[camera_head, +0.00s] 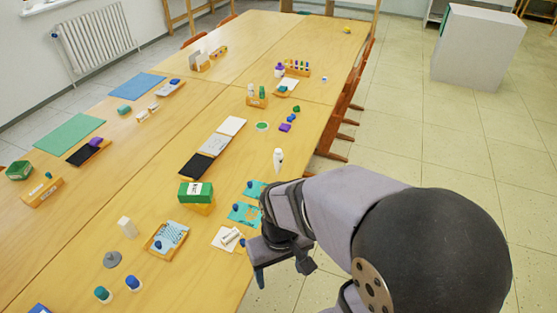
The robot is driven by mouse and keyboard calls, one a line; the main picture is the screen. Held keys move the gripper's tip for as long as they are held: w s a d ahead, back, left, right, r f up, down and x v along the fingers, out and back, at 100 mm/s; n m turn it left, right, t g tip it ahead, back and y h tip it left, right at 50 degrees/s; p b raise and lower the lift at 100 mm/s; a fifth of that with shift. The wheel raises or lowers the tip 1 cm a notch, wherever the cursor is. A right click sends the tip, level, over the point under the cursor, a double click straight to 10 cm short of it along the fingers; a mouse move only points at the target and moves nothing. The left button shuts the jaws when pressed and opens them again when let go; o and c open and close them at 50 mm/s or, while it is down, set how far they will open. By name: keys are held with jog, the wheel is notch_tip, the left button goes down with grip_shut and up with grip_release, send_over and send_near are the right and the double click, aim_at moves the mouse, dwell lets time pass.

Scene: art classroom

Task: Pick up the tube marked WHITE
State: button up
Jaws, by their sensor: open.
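A small white tube-like object (231,237) lies on a pale square sheet (221,241) near the table's right edge. A second white, tube-like object (278,160) stands upright farther back, near the same edge. The lettering on both is too small to read, so I cannot tell which is marked WHITE. My gripper (283,272) is open and appears empty, to the right of and nearer than the lying tube.
Teal sheets with blue pieces (243,213) lie just behind the lying tube. A green box (196,192) and an orange tray with a patterned sheet (166,238) are to the left. Blue (133,284) and green (103,294) capped jars stand in front. Chairs (341,115) line the right edge.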

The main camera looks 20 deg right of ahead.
jog(key=c, duration=0.4)
jog(key=shift+r, duration=0.1)
notch_tip(320, 180, up, 3)
jog(key=m+t+h+b, duration=0.4)
jog(key=t+b, duration=1.3)
jog(key=b, duration=1.2)
send_over(278, 155)
jog(key=v, duration=0.2)
jog(key=h, duration=0.1)
jog(key=shift+n, duration=0.5)
notch_tip(278, 155, down, 13)
jog(key=shift+s+a+r+p, duration=0.1)
jog(key=shift+s+p, duration=0.1)
jog(key=shift+p, duration=0.2)
jog(key=shift+x, duration=1.1)
